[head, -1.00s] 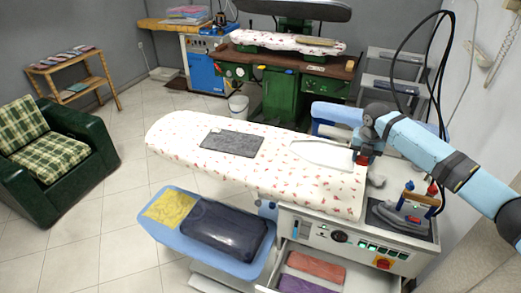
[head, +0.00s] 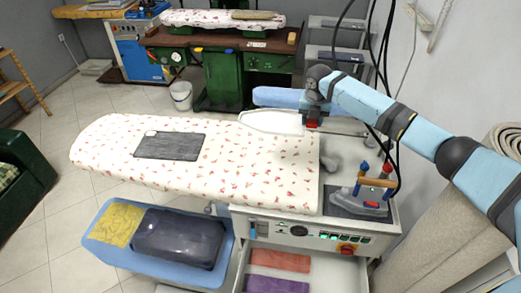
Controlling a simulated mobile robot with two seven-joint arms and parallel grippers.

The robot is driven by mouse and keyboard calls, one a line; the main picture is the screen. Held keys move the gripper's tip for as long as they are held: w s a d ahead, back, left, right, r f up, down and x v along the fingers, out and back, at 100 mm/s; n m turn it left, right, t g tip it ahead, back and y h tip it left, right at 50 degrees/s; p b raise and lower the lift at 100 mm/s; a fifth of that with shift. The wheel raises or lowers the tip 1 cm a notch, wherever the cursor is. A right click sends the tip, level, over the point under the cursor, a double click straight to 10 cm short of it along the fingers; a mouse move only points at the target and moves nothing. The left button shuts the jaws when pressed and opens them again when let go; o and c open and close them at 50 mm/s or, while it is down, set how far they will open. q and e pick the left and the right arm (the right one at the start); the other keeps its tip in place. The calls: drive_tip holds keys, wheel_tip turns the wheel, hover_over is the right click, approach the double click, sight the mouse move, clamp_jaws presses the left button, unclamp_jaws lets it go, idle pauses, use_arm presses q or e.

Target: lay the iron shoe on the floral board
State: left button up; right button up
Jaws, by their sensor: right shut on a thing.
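The iron shoe (head: 272,123) is a flat white plate with a pointed end facing left. My right gripper (head: 311,119) is shut on its right end. The floral board (head: 235,165) is a long white padded ironing surface with small red flowers, rounded at the left. The shoe shows at the board's far right edge, partly overlapping it in the head view; I cannot tell whether it touches the cloth or hangs above it. My left gripper is not in view.
A dark grey cloth (head: 170,146) lies on the board's left part. An iron (head: 362,197) stands on a dark rest at the right. An open drawer holds folded cloths (head: 280,261). A blue side board (head: 105,246) bears a yellow cloth and a dark bundle.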

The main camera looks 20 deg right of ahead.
drive_tip(key=shift+s+f, duration=0.1)
drive_tip(key=shift+f, duration=0.1)
drive_tip(key=b, duration=1.5)
hover_over(304, 166)
wheel_tip(304, 166, down, 15)
drive_tip(key=shift+s+a+f, duration=0.15)
drive_tip(key=shift+f, duration=0.05)
wheel_tip(304, 166, down, 4)
drive_tip(key=b, duration=0.4)
drive_tip(key=shift+f, duration=0.2)
drive_tip(key=shift+r, duration=0.15)
drive_tip(key=o, duration=0.9)
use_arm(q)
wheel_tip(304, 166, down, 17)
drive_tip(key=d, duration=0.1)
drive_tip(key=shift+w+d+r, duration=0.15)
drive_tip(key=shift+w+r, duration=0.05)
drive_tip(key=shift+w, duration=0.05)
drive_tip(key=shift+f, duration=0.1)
